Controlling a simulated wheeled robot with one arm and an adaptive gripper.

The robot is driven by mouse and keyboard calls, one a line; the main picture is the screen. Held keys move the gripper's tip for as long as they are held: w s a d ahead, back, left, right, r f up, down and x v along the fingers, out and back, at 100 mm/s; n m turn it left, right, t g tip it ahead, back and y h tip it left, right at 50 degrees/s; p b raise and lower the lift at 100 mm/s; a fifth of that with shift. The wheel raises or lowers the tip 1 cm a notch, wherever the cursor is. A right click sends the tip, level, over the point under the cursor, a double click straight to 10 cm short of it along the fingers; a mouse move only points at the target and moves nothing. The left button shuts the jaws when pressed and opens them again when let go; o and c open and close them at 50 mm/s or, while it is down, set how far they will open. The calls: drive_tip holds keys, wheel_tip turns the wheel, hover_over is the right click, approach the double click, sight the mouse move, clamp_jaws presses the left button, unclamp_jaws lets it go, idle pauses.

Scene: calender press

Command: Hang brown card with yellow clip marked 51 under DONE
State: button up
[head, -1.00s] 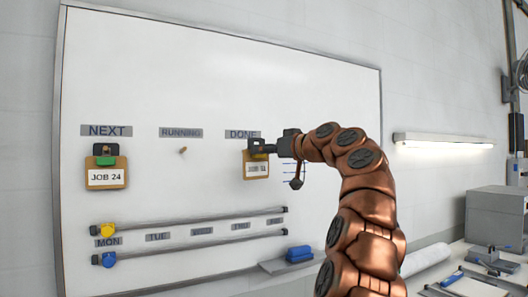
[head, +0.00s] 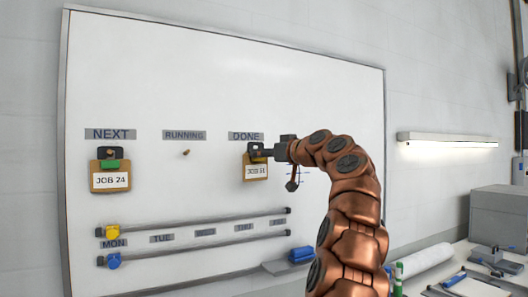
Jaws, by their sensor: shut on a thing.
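A brown card (head: 255,171) with a white label hangs just below the DONE sign (head: 246,136) in the head view. The label reads JOB and a number that is too small to read surely. My gripper (head: 262,151) is shut on the top of this card, at its clip. The gripper hides most of the clip, and any peg behind it. I cannot tell whether the card is on a peg.
A brown card with a green clip, JOB 24 (head: 110,180), hangs under the NEXT sign (head: 110,134). A bare peg (head: 186,153) is under RUNNING (head: 184,135). Two rails (head: 200,227) with yellow and blue clips run below. A blue eraser (head: 300,254) is at lower right.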

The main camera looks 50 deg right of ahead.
drive_tip(key=shift+w+d+f+p, duration=0.2)
drive_tip(key=shift+w+d+p, duration=0.1)
drive_tip(key=shift+w, duration=0.6)
drive_tip(key=shift+w+d+f+p, duration=0.25)
drive_tip(key=shift+w+d+p, duration=0.1)
drive_tip(key=shift+w, duration=0.55)
drive_tip(key=shift+w+d+f+p, duration=0.2)
drive_tip(key=shift+w+d+p, duration=0.1)
drive_tip(key=shift+w, duration=0.6)
drive_tip(key=o, duration=1.1)
drive_tip(key=shift+c, duration=0.2)
